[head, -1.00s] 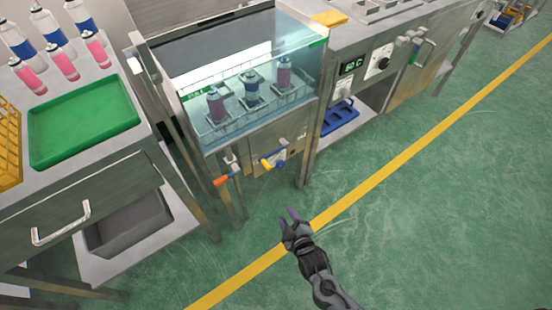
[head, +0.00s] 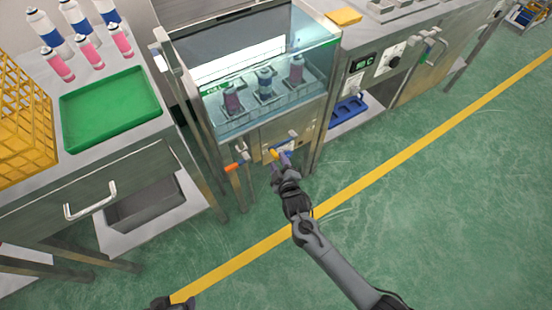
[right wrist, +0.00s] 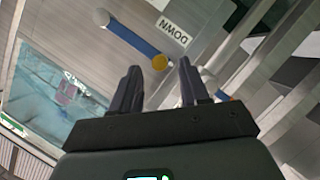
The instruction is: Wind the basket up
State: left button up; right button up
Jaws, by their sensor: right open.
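The wire basket (head: 277,99) sits inside the glass-fronted water tank (head: 240,128) in the head view, with two pink cans and a blue one in it. The crank's yellow knob also shows in the head view (head: 273,154). My right gripper (head: 281,160) is open, close in front of the crank. A dark part at the bottom edge may be my left gripper (head: 172,303).
An orange-handled valve (head: 234,168) is just left of the crank. A bench with a green tray (head: 110,110), a yellow crate (head: 22,125) and several cans stands at left. A machine with a display (head: 363,62) stands at right. The floor in front is clear.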

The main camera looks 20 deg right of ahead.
aim_at(277, 159)
jog(key=shift+b+x, duration=0.8)
jog(key=shift+x, duration=1.25)
grip_shut()
